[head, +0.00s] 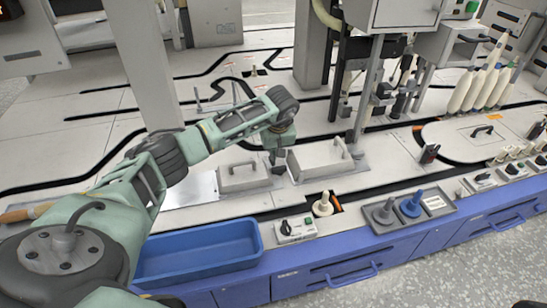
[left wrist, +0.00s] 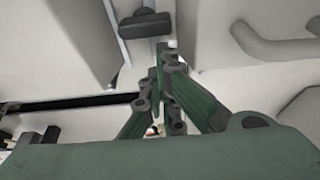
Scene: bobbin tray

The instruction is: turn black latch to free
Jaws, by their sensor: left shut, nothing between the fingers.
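The black latch (left wrist: 145,24) is a short dark bar with rounded ends. In the left wrist view it lies crosswise on a pale strip in the gap between two light grey covers. My left gripper (left wrist: 161,50) is shut and empty, its fingertips just below the latch in that picture; whether they touch it I cannot tell. In the head view my left gripper (head: 278,163) points down between the left cover (head: 240,184) and the right cover (head: 318,172). There I cannot separate the latch from the dark fingers. My right gripper is out of view.
Both covers have raised handles close to my left gripper. In front are a blue tray (head: 200,263), a switch box (head: 296,236), a cream bobbin (head: 323,204) and a grey tray (head: 452,207) with a grey and a blue bobbin. A grey post (head: 366,90) rises behind the right cover.

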